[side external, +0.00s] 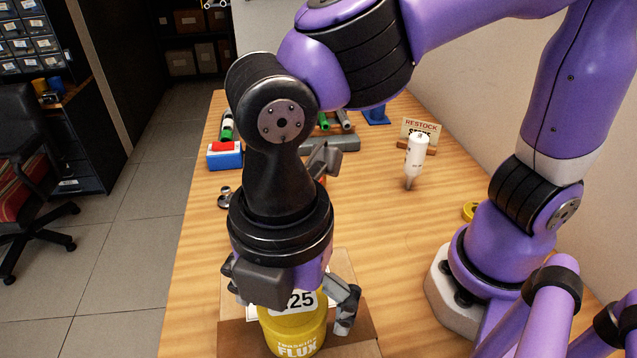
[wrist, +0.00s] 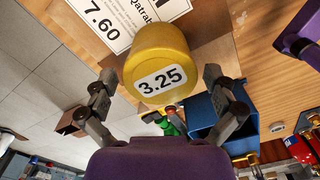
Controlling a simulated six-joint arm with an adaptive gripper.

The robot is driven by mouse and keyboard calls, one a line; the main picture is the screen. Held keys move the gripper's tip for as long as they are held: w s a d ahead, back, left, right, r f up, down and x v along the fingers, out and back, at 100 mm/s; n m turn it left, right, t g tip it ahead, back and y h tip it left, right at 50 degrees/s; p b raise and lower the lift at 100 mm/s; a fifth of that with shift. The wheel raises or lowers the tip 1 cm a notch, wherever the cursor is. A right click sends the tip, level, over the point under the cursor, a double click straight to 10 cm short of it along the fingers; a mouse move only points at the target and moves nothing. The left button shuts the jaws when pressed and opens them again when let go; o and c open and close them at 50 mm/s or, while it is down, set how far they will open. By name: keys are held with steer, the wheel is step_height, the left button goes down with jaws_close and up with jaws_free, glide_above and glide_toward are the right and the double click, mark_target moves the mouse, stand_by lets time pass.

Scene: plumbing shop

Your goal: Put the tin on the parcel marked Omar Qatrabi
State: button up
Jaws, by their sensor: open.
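A yellow tin (side external: 295,338) marked FLUX, with a 3.25 label, stands on a cardboard parcel (side external: 357,318). In the wrist view the tin (wrist: 155,50) covers part of the parcel's white label (wrist: 103,20), which shows 7.60 and "Qatrabi"; the first name is not readable. The tin appears to rest on the parcel's top, though its base is partly hidden. My gripper (side external: 292,290) is directly over the tin. In the wrist view its fingers (wrist: 160,78) are spread to either side of the tin, with gaps showing between them and it.
A white bottle (side external: 416,155) stands nozzle-down near a RESTOCK sign (side external: 420,128). A blue box with a red top (side external: 225,156) and several tubes lie farther back. A yellow round item (side external: 470,211) is beside my base. The wooden table (side external: 400,235) is bare between the parcel and bottle.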

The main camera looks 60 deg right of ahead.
mark_target(292, 303)
step_height(292, 303, up, 11)
steer(key=w+d+f+m+t, duration=0.2)
steer(key=d+f+m, duration=0.1)
steer(key=d+m, duration=0.7)
steer(key=w+d+f+m+t, duration=0.3)
steer(key=d+m, duration=0.8)
steer(key=d, duration=0.1)
steer(key=shift+d+f+m+t, duration=0.25)
steer(key=shift+d+m+t, duration=0.05)
steer(key=shift+d, duration=0.1)
